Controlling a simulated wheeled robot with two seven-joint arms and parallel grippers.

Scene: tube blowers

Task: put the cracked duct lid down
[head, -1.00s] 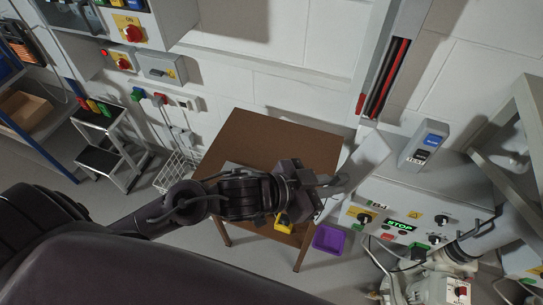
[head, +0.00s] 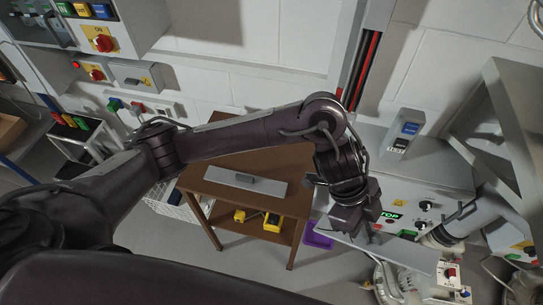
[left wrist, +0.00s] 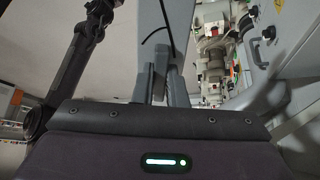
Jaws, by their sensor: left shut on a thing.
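My left gripper (head: 356,228) is shut on a flat grey plate, the duct lid (head: 408,254), in front of the grey control box. In the left wrist view, the gripper fingers (left wrist: 160,84) hold a grey piece of the lid (left wrist: 168,35). My right gripper is not in view.
A purple tray (head: 318,236) is partly hidden beside the held lid. Yellow items (head: 272,222) sit on the table's lower shelf. The control box (head: 440,177) carries knobs and a lit STOP display. The tabletop has bare room around the lying lid.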

